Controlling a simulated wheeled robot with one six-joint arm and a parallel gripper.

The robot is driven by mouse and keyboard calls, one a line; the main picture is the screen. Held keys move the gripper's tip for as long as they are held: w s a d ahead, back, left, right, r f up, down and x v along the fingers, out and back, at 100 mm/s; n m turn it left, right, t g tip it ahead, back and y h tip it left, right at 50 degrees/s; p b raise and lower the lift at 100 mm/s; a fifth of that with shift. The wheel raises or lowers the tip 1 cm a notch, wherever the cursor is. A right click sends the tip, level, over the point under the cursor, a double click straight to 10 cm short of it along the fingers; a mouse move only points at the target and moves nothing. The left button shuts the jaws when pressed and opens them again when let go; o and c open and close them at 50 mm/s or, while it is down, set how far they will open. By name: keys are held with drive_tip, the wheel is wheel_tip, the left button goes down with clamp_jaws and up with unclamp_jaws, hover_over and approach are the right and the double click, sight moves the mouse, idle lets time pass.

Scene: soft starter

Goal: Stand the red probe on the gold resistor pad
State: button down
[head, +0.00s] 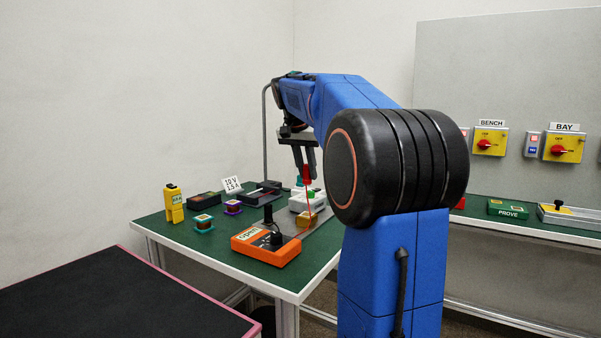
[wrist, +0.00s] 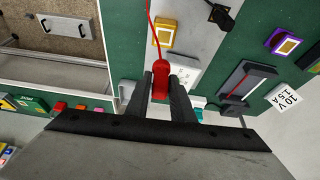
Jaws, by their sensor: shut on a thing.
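The red probe (head: 306,174) is held between the fingers of my gripper (head: 304,172), above the green bench. In the wrist view my gripper (wrist: 160,84) is shut on the probe (wrist: 160,80), and its red lead runs up the picture, passing left of the gold resistor pad (wrist: 163,32). The gold pad (head: 304,218) sits low on the grey plate, below the gripper in the head view. The probe is apart from the pad in the wrist view. My arm hides part of the bench on the right in the head view.
An orange meter reading "OPEN" (head: 265,245) stands at the near bench edge, with a black upright piece beside it. A white unit (head: 306,201) stands just behind the gold pad. Purple (head: 233,207) and teal (head: 204,224) parts and a yellow box (head: 174,204) lie left.

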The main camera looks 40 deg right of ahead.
hover_over(307, 214)
drive_tip(key=shift+s+a+f, duration=0.1)
drive_tip(key=shift+f, duration=4.65)
drive_tip(key=c, duration=1.5)
unclamp_jaws()
drive_tip(key=shift+o, duration=0.2)
drive_tip(key=v, duration=1.7)
drive_tip(key=shift+s+r, duration=0.1)
drive_tip(key=shift+s, duration=0.1)
